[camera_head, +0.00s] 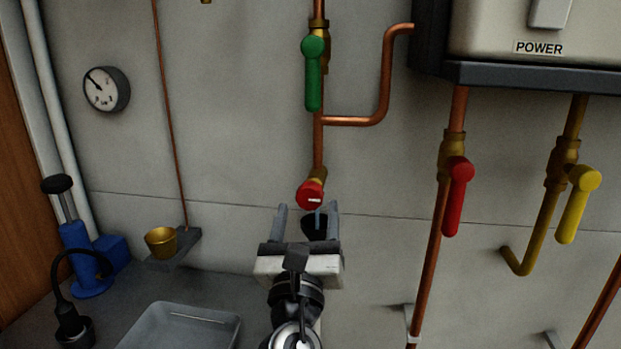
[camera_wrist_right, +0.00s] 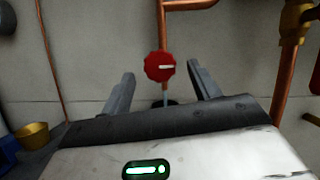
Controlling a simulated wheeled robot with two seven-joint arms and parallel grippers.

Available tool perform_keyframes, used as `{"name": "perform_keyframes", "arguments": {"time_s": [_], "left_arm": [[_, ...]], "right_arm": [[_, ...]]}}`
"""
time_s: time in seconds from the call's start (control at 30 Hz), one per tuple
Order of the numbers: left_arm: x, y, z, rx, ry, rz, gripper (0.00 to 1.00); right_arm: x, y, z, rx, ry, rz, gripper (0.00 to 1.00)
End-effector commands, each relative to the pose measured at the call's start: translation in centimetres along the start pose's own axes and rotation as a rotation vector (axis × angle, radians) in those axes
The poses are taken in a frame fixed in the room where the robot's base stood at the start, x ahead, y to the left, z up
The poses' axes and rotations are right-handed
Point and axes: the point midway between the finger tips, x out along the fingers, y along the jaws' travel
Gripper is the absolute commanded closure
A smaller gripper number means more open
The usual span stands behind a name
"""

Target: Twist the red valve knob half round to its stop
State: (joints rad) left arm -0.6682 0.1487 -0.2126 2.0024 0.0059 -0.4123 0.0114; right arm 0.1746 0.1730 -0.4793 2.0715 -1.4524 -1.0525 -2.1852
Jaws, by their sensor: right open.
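The red valve knob (camera_head: 310,194) sits at the lower end of a vertical copper pipe, on a brass fitting, in the middle of the head view. It has a scalloped edge and a white mark pointing right. My right gripper (camera_head: 307,212) is open and empty just below the knob in the head view. In the right wrist view the knob (camera_wrist_right: 160,67) shows between and beyond the two fingertips (camera_wrist_right: 160,76), with no contact visible. A thin bluish stream or rod shows below the knob, over a dark cup-like thing (camera_head: 315,225) partly hidden by my gripper. My left gripper is not in view.
A green lever valve (camera_head: 313,75) is above the knob. Red (camera_head: 458,195) and yellow (camera_head: 577,205) lever valves hang at the right under the boiler (camera_head: 540,35). A brass cup (camera_head: 162,242), blue pump (camera_head: 85,255) and grey tray (camera_head: 185,328) are at the lower left.

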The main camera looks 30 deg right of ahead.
Motion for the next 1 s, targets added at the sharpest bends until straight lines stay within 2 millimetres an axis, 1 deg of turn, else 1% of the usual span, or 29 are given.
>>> {"name": "perform_keyframes", "arguments": {"time_s": [0.03,0.1,0.2,0.3,0.5,0.77,0.8,0.87,0.9,0.93,1.0], "left_arm": [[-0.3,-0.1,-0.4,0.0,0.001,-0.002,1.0],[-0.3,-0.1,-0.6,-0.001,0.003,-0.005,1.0],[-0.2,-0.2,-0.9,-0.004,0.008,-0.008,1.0],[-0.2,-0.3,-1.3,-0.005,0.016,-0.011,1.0],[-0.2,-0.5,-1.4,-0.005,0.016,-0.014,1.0],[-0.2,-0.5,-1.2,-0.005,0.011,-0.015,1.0],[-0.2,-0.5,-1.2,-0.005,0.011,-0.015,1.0],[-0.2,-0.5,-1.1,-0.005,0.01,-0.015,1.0],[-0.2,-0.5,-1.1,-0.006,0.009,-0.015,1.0],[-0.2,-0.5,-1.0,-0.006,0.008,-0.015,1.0],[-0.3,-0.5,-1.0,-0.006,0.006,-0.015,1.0]], "right_arm": [[1.3,-0.1,0.3,-0.002,-0.003,-0.003,0.39],[2.7,-0.1,0.3,-0.003,-0.003,-0.003,0.39],[4.4,-0.1,0.2,0.0,-0.001,-0.002,0.39],[5.6,-0.1,0.1,-0.001,-0.001,-0.001,0.39],[6.6,0.0,0.0,0.0,0.001,0.001,0.39],[6.7,0.0,-0.1,0.001,0.001,0.001,0.39],[6.7,0.0,-0.1,0.001,0.001,0.001,0.5],[6.7,0.0,-0.1,0.001,0.001,0.001,0.67],[6.7,0.0,-0.1,0.001,0.001,0.001,0.78],[6.7,0.0,-0.1,0.001,0.001,0.001,0.84],[6.6,0.0,-0.1,0.001,0.001,0.001,0.83]]}}
